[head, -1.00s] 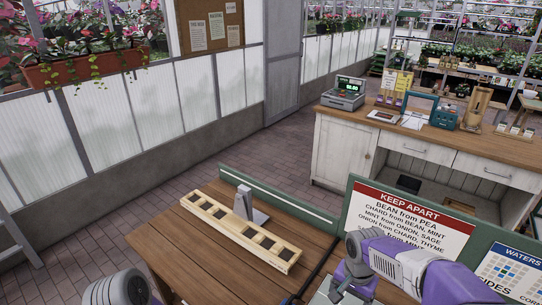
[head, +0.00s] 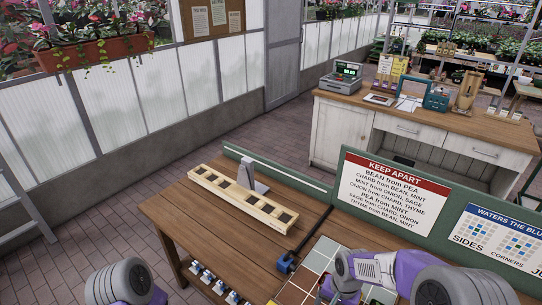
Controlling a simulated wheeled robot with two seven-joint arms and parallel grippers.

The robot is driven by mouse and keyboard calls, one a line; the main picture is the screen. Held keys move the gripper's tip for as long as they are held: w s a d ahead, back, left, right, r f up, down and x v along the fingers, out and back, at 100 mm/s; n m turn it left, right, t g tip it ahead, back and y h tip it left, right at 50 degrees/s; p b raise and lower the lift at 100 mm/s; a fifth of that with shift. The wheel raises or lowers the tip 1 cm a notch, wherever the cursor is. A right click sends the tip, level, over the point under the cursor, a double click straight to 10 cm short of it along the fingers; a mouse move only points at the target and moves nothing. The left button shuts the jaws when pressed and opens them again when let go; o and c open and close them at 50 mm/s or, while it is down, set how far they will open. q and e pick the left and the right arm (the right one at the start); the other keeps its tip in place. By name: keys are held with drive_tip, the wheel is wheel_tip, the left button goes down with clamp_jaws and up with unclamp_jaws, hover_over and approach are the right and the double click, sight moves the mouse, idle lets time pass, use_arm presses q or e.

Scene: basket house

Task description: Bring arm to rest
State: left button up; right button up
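My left arm shows at the bottom left of the head view, over the floor just left of the wooden table (head: 205,222). Its gripper is outside the frame. My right arm comes in at the bottom right, in front of the green board. Its purple wrist part hangs over a tray of coloured squares (head: 318,262). The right gripper's fingers are cut off or hidden at the bottom edge, so I cannot tell whether they hold anything.
A wooden rack with dark slots (head: 240,200) lies on the table with a grey stand (head: 252,174) beside it. A blue tool (head: 286,263) and several small blue-and-white items (head: 215,283) are nearer. The KEEP APART sign (head: 390,195) stands behind the tray.

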drive_tip(key=s+a+f+n+y, duration=0.15)
drive_tip(key=s+a+f, duration=0.25)
drive_tip(key=s+f, duration=0.45)
drive_tip(key=s+a+f+n+y, duration=0.15)
drive_tip(key=s+a+f, duration=0.25)
drive_tip(key=s+f, duration=0.5)
use_arm(q)
wheel_tip(320, 180, down, 10)
drive_tip(key=b, duration=1)
drive_tip(key=shift+s, duration=0.45)
use_arm(e)
wheel_tip(320, 180, down, 11)
drive_tip(key=w, duration=0.2)
drive_tip(key=shift+d+f+t, duration=0.2)
drive_tip(key=shift+d+t, duration=0.05)
drive_tip(key=shift+t, duration=0.15)
